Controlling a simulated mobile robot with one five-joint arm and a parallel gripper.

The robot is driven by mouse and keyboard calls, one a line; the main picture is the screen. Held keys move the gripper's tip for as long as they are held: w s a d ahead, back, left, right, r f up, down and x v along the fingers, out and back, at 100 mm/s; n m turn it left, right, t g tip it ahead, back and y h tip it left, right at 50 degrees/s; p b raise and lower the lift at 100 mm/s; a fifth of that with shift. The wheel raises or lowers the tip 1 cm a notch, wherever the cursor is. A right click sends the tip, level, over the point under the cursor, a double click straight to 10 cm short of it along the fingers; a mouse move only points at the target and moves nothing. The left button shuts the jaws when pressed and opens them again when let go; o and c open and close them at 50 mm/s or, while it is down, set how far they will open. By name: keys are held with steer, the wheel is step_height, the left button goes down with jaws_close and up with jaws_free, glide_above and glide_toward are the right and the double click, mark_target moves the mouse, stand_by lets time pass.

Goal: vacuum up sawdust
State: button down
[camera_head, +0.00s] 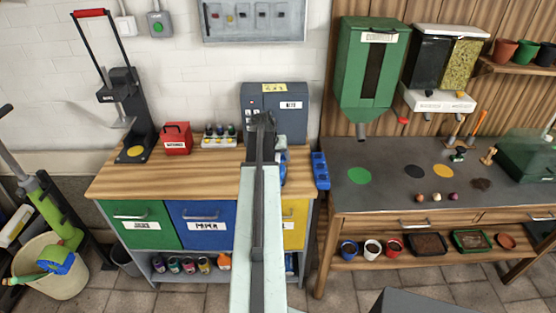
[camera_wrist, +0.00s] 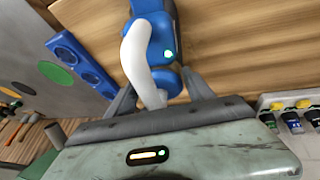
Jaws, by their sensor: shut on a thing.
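A blue and white handheld vacuum (camera_wrist: 136,55) with a small lit green light fills the upper middle of the wrist view. My gripper (camera_wrist: 160,82) is shut on its white handle, one finger on each side. In the head view, my gripper (camera_head: 263,122) is above the back of the wooden workbench (camera_head: 195,172), and a blue part of the vacuum (camera_head: 283,172) shows just right of my arm. I cannot make out sawdust on the wooden top; my arm hides part of it.
A red box (camera_head: 176,138), a bottle rack (camera_head: 219,137) and a grey machine (camera_head: 280,110) stand along the workbench's back. A blue holder (camera_head: 320,170) is at its right edge. The dark bench (camera_head: 395,193) stands further right. The workbench's left front is clear.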

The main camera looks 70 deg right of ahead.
steer(key=shift+w+d, duration=0.2)
steer(key=shift+d, duration=0.35)
steer(key=shift+w+d, duration=0.4)
steer(key=shift+d, duration=0.7)
steer(key=shift+w+d, duration=0.45)
steer(key=shift+d, duration=0.6)
steer(key=shift+w+d, duration=0.4)
steer(key=shift+d, duration=0.7)
steer(key=shift+f, duration=0.15)
steer(key=shift+s+a, duration=0.35)
steer(key=shift+a, duration=0.55)
steer(key=shift+s+a, duration=0.3)
steer(key=shift+a, duration=0.55)
steer(key=shift+s+a, duration=0.3)
steer(key=shift+a, duration=0.4)
steer(key=shift+s+a, duration=0.25)
steer(key=shift+a, duration=0.4)
steer(key=shift+s+a, duration=0.1)
steer(key=shift+a, duration=0.15)
steer(key=shift+a, duration=0.1)
